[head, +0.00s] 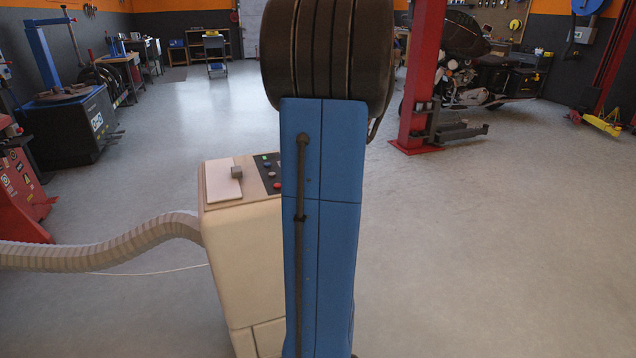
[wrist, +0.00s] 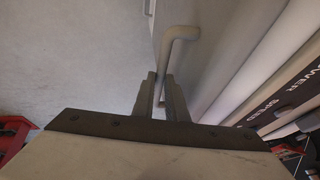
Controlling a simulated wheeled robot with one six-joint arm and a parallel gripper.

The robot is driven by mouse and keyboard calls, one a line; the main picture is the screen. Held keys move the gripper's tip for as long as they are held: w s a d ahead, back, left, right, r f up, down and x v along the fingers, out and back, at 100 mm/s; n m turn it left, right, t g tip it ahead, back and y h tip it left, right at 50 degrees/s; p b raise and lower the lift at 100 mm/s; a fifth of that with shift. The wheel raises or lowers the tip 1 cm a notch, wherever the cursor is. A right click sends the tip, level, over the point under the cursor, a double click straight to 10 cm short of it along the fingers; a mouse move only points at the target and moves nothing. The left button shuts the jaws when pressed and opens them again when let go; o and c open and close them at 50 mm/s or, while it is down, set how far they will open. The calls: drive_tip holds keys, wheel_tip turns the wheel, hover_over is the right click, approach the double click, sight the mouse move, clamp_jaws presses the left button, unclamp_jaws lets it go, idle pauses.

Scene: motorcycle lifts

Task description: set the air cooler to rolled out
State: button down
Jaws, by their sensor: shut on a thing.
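The air cooler (head: 256,270) is an upright cream cabinet left of the middle in the head view. Its top carries a dark panel with small buttons, and a ribbed hose runs off to the left. Its pale side with a black strip reading POWER and SPEED (wrist: 285,98) fills the right of the wrist view. My gripper (wrist: 161,92) is shut on a pale bent bar handle (wrist: 180,34). The gripper is not visible in the head view, where a tall blue and dark form hides the cooler's right side.
Open grey floor (head: 480,240) lies to the right and behind. A red lift post (head: 422,80) and a motorcycle (head: 465,80) stand at the back right. A blue-black machine (head: 70,125) and red equipment (head: 20,190) stand at the left. A thin pale cable crosses the floor below the hose.

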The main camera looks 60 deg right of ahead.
drive_tip(key=shift+d+r, duration=0.1)
drive_tip(key=shift+r, duration=0.1)
drive_tip(key=c, duration=1.8)
unclamp_jaws()
drive_tip(key=shift+o, duration=0.2)
drive_tip(key=shift+f, duration=0.1)
drive_tip(key=v, duration=1.7)
drive_tip(key=shift+r, duration=0.3)
